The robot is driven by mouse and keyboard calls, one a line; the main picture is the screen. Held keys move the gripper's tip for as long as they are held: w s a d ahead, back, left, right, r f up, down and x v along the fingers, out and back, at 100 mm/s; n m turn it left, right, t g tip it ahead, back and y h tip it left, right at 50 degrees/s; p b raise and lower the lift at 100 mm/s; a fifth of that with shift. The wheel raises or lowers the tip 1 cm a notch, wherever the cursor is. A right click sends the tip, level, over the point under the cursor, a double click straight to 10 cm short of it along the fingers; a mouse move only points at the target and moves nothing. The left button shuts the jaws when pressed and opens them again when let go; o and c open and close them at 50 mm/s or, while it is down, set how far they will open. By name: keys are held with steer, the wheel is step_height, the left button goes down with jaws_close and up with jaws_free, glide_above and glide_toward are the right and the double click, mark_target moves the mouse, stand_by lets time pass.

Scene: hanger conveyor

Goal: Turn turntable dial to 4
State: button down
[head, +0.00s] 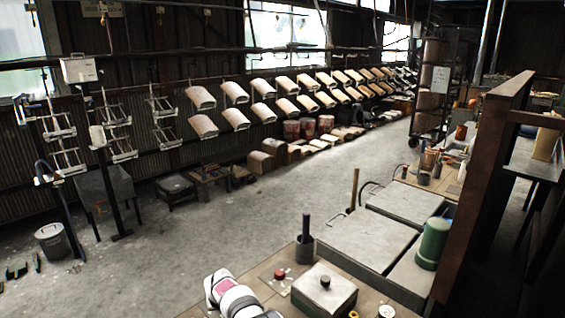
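No numbered dial can be made out in the head view, and I see no marking of a 4. A pale square box (323,291) with a small dark round knob (325,282) on top sits on the workbench at the bottom centre. I cannot tell whether this knob is the turntable dial. Left of it is a small red button-like piece (280,273) on the bench. White rounded links of my arm, with a pink patch, show at the bottom edge, left of the box. My gripper is not in view.
The workbench (384,285) carries large grey slabs (368,242), a green canister (433,243) and a dark cup with a purple-handled tool (305,246). A brown partition (480,190) rises at right. Tile-like pieces (201,97) hang along the back wall. The floor (220,225) is open.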

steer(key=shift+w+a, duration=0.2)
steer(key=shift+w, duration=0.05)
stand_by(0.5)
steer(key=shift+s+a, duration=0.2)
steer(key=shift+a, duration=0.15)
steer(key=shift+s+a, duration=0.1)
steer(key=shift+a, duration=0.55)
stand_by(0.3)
